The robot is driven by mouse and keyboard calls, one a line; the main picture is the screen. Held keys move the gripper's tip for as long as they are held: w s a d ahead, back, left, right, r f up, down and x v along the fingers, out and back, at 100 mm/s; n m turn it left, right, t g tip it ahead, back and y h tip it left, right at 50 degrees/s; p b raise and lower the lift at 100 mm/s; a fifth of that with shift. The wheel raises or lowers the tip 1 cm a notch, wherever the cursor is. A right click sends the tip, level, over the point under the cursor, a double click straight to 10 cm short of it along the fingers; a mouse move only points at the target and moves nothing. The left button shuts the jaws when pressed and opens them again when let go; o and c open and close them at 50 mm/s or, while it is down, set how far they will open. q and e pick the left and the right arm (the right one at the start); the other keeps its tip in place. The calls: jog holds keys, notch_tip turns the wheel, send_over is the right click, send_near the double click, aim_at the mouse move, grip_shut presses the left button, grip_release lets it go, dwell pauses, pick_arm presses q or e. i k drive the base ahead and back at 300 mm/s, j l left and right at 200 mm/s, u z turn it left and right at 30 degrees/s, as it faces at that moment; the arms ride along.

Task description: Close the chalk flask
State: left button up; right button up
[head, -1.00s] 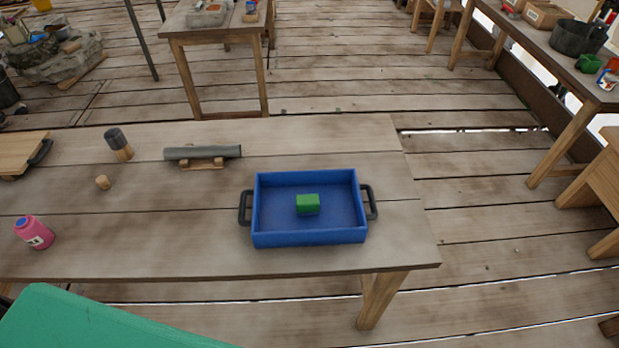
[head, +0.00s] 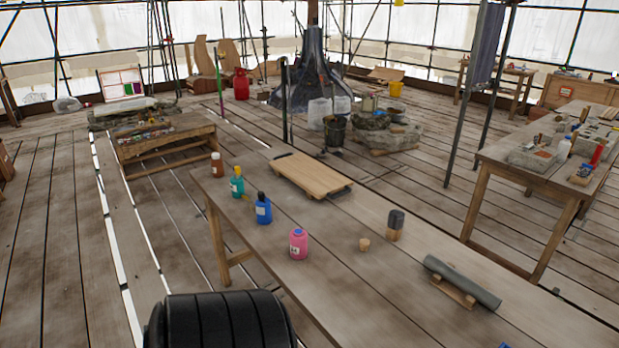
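Several bottles stand upright on the long wooden table (head: 335,262): a pink one (head: 299,245), a blue one with a dark top (head: 263,209), a teal one (head: 237,183) and a small brown and white one (head: 217,165) at the far end. I cannot tell which of them, if any, is the chalk flask. A small tan wooden piece (head: 364,244), like a stopper, sits on the table to the right of the pink bottle, apart from it. Neither of my grippers is in view.
A wooden board (head: 311,175) lies at the table's far end. A dark grey cylinder with a wooden base (head: 395,226) stands near the tan piece. A grey tube (head: 462,280) rests on a wooden cradle (head: 452,292). Other workbenches (head: 166,141) stand on the plank floor.

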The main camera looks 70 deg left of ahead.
aim_at(298, 237)
jog(key=u, duration=2.2)
